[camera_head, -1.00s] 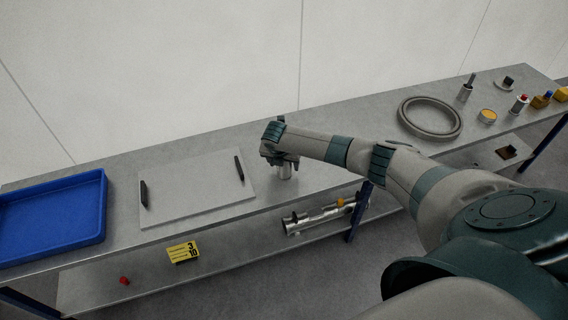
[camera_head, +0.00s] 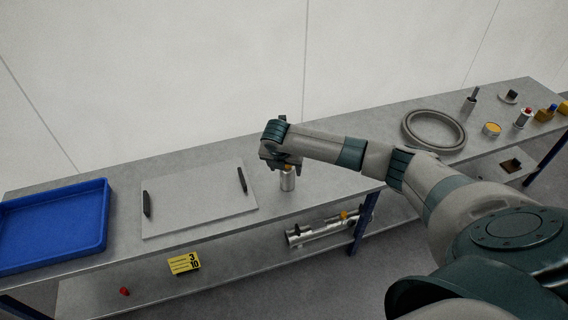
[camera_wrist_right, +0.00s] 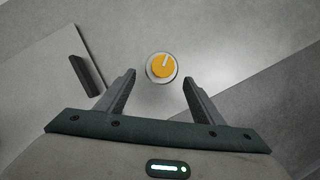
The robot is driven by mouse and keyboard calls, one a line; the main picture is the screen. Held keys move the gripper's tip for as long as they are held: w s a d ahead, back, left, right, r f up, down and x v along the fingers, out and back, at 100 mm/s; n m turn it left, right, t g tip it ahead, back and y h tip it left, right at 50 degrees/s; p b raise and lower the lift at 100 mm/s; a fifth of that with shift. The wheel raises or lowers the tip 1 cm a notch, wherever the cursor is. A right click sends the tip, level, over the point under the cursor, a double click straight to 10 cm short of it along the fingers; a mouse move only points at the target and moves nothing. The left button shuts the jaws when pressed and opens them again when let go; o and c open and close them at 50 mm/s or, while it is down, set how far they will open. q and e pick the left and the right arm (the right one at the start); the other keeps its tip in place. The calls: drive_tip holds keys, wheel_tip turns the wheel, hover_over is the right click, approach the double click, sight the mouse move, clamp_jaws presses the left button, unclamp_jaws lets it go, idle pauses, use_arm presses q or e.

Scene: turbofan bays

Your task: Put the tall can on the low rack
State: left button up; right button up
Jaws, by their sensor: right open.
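The tall can is a silver cylinder (camera_head: 288,182) with an orange top. It stands upright on the bench top, near the front edge and right of the grey board. In the right wrist view its round orange top (camera_wrist_right: 162,66) shows from above, just beyond and between the fingertips. My right gripper (camera_head: 280,163) is open and empty, above the can; its two fingers also show apart in the wrist view. The low rack appears to be the grey shelf (camera_head: 225,281) under the bench. My left gripper is not in view.
A blue tray (camera_head: 103,232) and a grey board (camera_head: 195,205) with two black handles lie left. A metal tube assembly (camera_head: 318,232), a yellow sign (camera_head: 184,263) and a small red object (camera_head: 124,291) are on the lower shelf. A grey ring (camera_head: 409,139) and several small items stand right.

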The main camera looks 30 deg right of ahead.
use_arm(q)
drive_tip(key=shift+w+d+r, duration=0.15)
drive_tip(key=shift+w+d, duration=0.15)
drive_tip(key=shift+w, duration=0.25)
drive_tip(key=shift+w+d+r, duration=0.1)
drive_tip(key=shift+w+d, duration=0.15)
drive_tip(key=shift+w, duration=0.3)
use_arm(e)
drive_tip(key=v, duration=0.4)
drive_tip(key=shift+s+a+r, duration=0.1)
drive_tip(key=shift+r, duration=0.2)
